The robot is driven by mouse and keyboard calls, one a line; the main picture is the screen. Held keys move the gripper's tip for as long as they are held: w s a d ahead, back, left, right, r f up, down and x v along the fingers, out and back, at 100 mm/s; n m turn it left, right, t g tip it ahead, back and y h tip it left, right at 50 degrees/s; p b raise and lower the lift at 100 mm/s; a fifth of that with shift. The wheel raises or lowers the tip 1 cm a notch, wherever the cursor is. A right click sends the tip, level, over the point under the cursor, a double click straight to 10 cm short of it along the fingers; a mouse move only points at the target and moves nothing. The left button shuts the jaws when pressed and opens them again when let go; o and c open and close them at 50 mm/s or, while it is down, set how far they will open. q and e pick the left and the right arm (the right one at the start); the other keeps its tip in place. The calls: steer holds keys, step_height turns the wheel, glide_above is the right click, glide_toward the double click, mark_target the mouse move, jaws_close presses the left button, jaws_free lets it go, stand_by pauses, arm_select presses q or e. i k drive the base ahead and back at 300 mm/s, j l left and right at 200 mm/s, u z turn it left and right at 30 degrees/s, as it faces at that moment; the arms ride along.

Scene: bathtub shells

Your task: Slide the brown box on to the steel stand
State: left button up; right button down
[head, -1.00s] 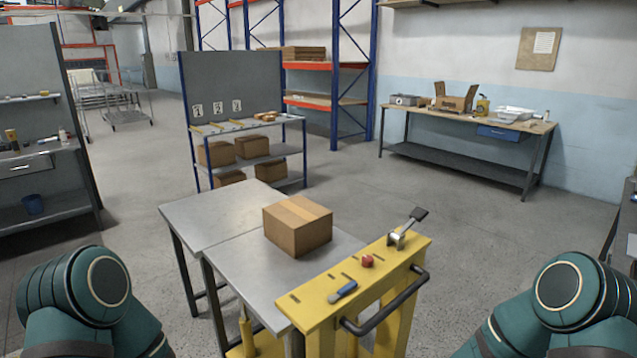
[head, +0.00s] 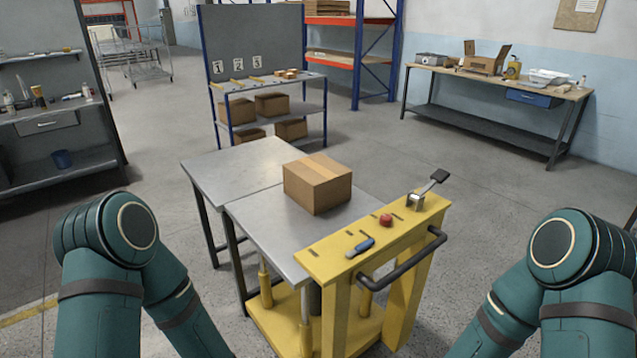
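The brown box (head: 318,184) is a closed cardboard carton with a lighter tape strip along its top. It sits upright on the grey metal top (head: 275,235) of a yellow lift cart (head: 372,236), towards its far right side. The steel stand (head: 232,172) is a plain grey table beyond the cart top, to the left. Its surface is empty and its edge lies close against the cart top; whether they touch or are level I cannot tell. My two green arms show at the lower left and lower right, but neither gripper is in view.
The cart has a black push handle (head: 403,262), a red button (head: 386,220), a lever (head: 428,190) and a blue-handled tool (head: 360,247) on its yellow panel. A shelf with several cartons (head: 272,104) stands behind. A workbench (head: 497,80) stands at the back right. Floor between is clear.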

mark_target(317, 183)
steer(key=j+z, duration=0.1)
steer(key=z, duration=0.25)
steer(key=j+z, duration=0.1)
steer(key=z, duration=0.3)
steer(key=j+z, duration=0.15)
steer(key=z, duration=0.2)
steer(key=j+z, duration=0.35)
steer(key=k+j+z, duration=0.2)
steer(key=j+z, duration=0.15)
steer(key=j, duration=0.15)
steer(key=k+j+z, duration=0.1)
steer(key=j, duration=0.2)
steer(key=k+j, duration=0.15)
steer(key=j, duration=0.2)
steer(key=k+j+z, duration=0.15)
steer(key=j, duration=0.15)
